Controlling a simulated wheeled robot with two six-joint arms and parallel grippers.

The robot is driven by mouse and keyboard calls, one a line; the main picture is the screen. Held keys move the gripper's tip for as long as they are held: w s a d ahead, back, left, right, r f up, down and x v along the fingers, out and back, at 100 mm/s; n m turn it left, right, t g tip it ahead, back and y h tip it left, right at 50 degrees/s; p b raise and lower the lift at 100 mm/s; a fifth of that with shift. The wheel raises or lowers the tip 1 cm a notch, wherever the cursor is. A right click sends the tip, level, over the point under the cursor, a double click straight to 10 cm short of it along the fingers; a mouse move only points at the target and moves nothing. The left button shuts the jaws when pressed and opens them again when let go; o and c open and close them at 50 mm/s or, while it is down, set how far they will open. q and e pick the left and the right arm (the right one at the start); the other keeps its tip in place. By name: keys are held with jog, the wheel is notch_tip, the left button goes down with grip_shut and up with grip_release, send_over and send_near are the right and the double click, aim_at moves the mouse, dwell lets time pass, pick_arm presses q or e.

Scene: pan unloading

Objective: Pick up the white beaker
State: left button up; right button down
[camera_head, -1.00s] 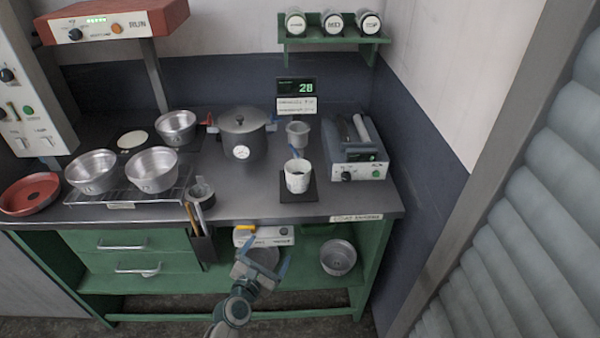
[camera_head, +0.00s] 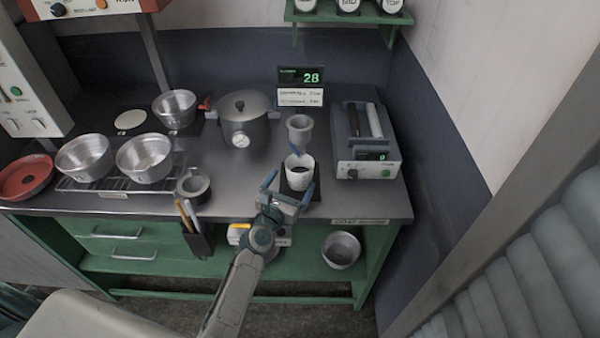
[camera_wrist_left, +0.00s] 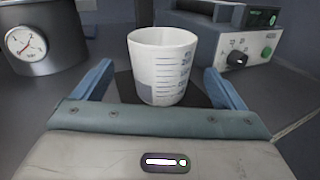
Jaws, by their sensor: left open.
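The white beaker (camera_head: 298,172) stands upright on a dark square mat (camera_head: 285,188) near the front edge of the counter. It holds something dark, seen from above in the head view. My left gripper (camera_head: 290,187) is open just in front of the beaker, its blue fingers pointing toward it. In the left wrist view the beaker (camera_wrist_left: 161,68) stands between and beyond the two spread fingers (camera_wrist_left: 160,90), with printed marks on its side. I see no contact between the fingers and the beaker. My right gripper is not in view.
A grey cup (camera_head: 299,130) stands behind the beaker. A device with a knob (camera_head: 365,150) is to the right, and a pot with a gauge (camera_head: 243,120) to the left. A small grey container (camera_head: 193,186) and metal pans (camera_head: 145,158) stand further left.

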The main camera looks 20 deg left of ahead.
aim_at(304, 161)
pick_arm(q)
jog(key=shift+w, duration=0.4)
jog(key=w, duration=0.4)
jog(key=shift+w+d+r, duration=0.15)
jog(key=shift+w+d, duration=0.1)
jog(key=shift+d, duration=0.1)
jog(key=shift+w, duration=0.25)
jog(key=shift+s, duration=0.1)
jog(key=shift+c, duration=0.9)
jog(key=c, duration=1)
jog(key=shift+o, duration=0.2)
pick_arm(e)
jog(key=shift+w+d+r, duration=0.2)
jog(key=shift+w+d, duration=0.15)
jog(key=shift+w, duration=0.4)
